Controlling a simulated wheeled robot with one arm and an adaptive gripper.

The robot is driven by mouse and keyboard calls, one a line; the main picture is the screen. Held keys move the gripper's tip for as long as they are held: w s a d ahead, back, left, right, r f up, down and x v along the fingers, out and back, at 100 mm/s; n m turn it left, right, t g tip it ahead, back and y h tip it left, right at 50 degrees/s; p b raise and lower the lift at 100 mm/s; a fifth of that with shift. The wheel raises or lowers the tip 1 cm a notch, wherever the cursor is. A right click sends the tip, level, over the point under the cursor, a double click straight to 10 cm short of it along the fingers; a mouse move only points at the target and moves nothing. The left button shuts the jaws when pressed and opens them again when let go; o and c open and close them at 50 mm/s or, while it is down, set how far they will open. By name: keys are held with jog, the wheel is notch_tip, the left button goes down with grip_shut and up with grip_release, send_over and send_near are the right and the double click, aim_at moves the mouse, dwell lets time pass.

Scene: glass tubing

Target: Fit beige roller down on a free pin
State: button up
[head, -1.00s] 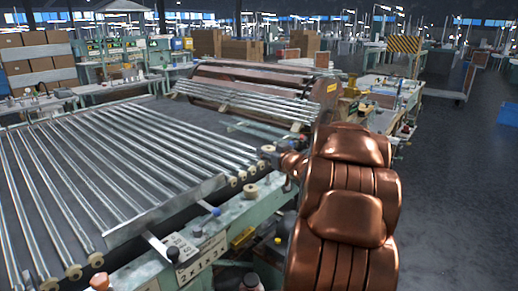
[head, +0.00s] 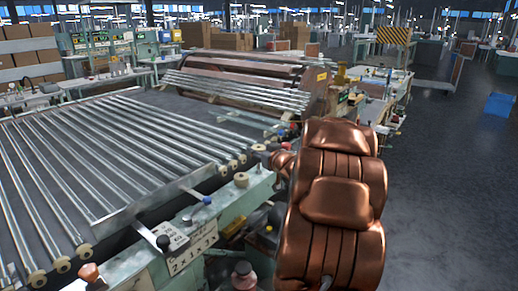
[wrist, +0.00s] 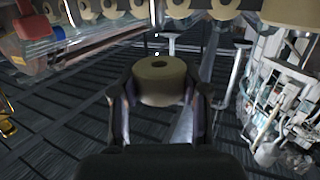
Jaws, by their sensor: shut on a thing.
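In the wrist view my gripper (wrist: 161,92) is shut on a beige roller (wrist: 160,72), with one finger on each side. The roller is upright, its flat top and centre hole showing. Two small bright spots show just beyond it; I cannot tell whether they are a pin. A row of similar rollers (wrist: 110,10) runs along the top of the wrist view. In the head view rollers (head: 222,171) sit at the tube ends, and one (head: 241,180) rests flat on the green rail. My copper arm hides most of the gripper there, and the held roller cannot be made out.
Long glass tubes (head: 110,150) lie on the conveyor at left. A green machine frame (head: 150,262) with a white label plate (head: 190,240) runs along the front. A brown drum machine (head: 250,85) stands behind. Open grey floor (head: 450,200) lies at right.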

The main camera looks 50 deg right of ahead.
aim_at(259, 168)
jog(key=shift+f+b, duration=0.4)
jog(key=shift+f, duration=0.55)
jog(key=shift+p, duration=0.85)
dwell(1.2)
jog(key=shift+f+b, duration=1.3)
jog(key=shift+f, duration=1.05)
dwell(0.3)
jog(key=o, duration=1.2)
jog(key=shift+s, duration=0.1)
jog(key=v, duration=1.2)
